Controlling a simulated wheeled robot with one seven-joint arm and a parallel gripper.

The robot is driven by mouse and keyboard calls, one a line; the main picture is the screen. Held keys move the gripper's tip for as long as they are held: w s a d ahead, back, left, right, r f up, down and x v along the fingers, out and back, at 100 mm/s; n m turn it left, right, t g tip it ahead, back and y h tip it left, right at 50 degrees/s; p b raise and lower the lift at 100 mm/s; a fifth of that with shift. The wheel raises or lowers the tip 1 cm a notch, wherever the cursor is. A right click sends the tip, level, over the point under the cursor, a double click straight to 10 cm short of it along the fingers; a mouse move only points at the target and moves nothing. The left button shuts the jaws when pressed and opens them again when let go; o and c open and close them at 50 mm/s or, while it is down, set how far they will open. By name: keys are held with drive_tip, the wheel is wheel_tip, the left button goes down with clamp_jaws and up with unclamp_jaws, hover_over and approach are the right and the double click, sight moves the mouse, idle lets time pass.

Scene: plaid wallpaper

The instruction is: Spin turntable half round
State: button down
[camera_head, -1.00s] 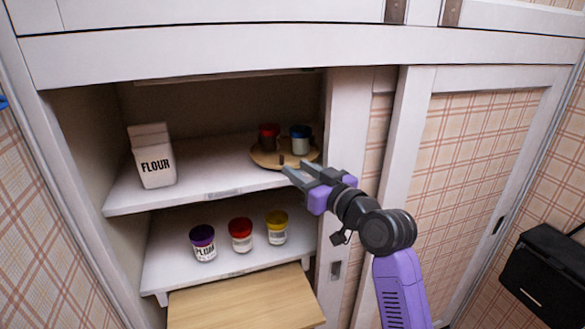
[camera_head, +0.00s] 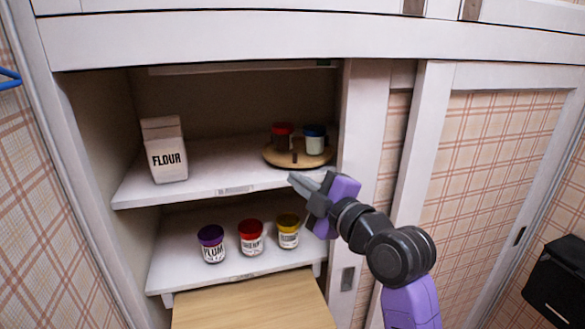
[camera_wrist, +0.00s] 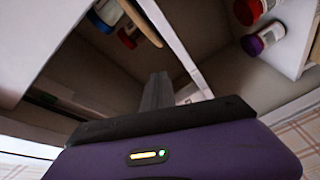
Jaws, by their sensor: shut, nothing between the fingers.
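The round wooden turntable (camera_head: 280,160) sits on the upper shelf at its right end. A red-lidded jar (camera_head: 283,136) and a blue-lidded jar (camera_head: 314,140) stand on it, and a small dark peg (camera_head: 294,157) shows at its front. My gripper (camera_head: 293,180) is shut and empty, just in front of the shelf edge and below the turntable, apart from it. In the wrist view my shut fingers (camera_wrist: 157,90) point into the cupboard, and the turntable's rim (camera_wrist: 143,22) shows at the top left.
A flour carton (camera_head: 165,150) stands on the upper shelf at left. Purple-lidded (camera_head: 211,245), red-lidded (camera_head: 251,238) and yellow-lidded (camera_head: 288,232) jars stand on the lower shelf (camera_head: 185,270). A cupboard post (camera_head: 362,120) is close right of the turntable. The upper shelf's middle is clear.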

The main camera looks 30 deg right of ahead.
sight(295, 162)
drive_tip(key=w+n, duration=0.1)
drive_tip(key=w, duration=0.2)
drive_tip(key=w+n+p, duration=0.1)
drive_tip(key=w+n, duration=0.1)
drive_tip(key=w, duration=0.1)
drive_tip(key=w+n+p, duration=0.1)
drive_tip(key=w, duration=0.2)
drive_tip(key=shift+w+d+r+n, duration=0.15)
drive_tip(key=shift+w+d+n, duration=0.05)
drive_tip(key=shift+w+n, duration=0.2)
drive_tip(key=shift+s+d+p, duration=0.25)
drive_tip(key=shift+s+d, duration=0.05)
drive_tip(key=shift+d, duration=0.3)
drive_tip(key=shift+s+d+p, duration=0.2)
drive_tip(key=shift+s+d, duration=0.05)
drive_tip(key=shift+d, duration=0.3)
drive_tip(key=shift+s+d, duration=0.2)
drive_tip(key=shift+d, duration=0.4)
drive_tip(key=shift+s+d+b, duration=0.25)
drive_tip(key=shift+b, duration=0.2)
